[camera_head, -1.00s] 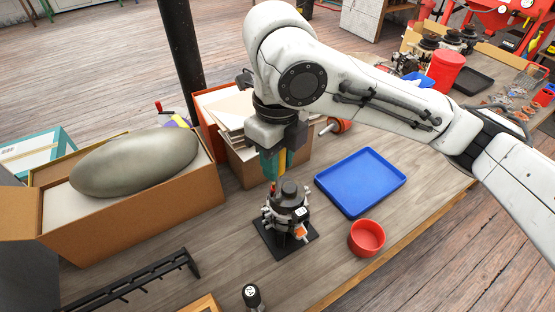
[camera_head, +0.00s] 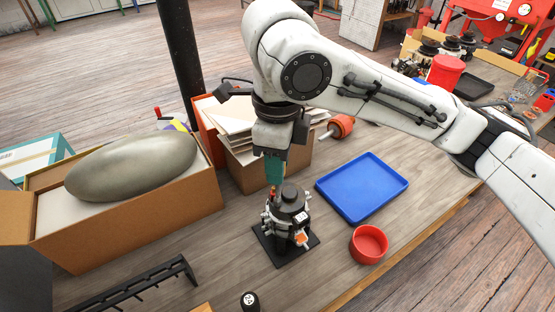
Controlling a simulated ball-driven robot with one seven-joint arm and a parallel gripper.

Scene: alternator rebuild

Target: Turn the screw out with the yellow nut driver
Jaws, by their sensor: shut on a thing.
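The alternator (camera_head: 288,205), a dark round unit with metal fittings and an orange part low at its front, stands upright on a black base plate (camera_head: 270,246). My gripper (camera_head: 275,176) points down just above and behind the alternator's left side. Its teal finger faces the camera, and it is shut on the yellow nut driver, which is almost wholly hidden. A small orange-yellow bit (camera_head: 273,188) shows below the finger, close to the alternator. The screw is too small or hidden to make out, and I cannot tell whether the driver touches it.
A blue tray (camera_head: 361,187) and a red bowl (camera_head: 368,244) lie to the right. Cardboard boxes stand behind, and a box with a large grey-green oval (camera_head: 133,165) is at left. A black rack (camera_head: 130,286) and a black-capped thing (camera_head: 250,301) are in front.

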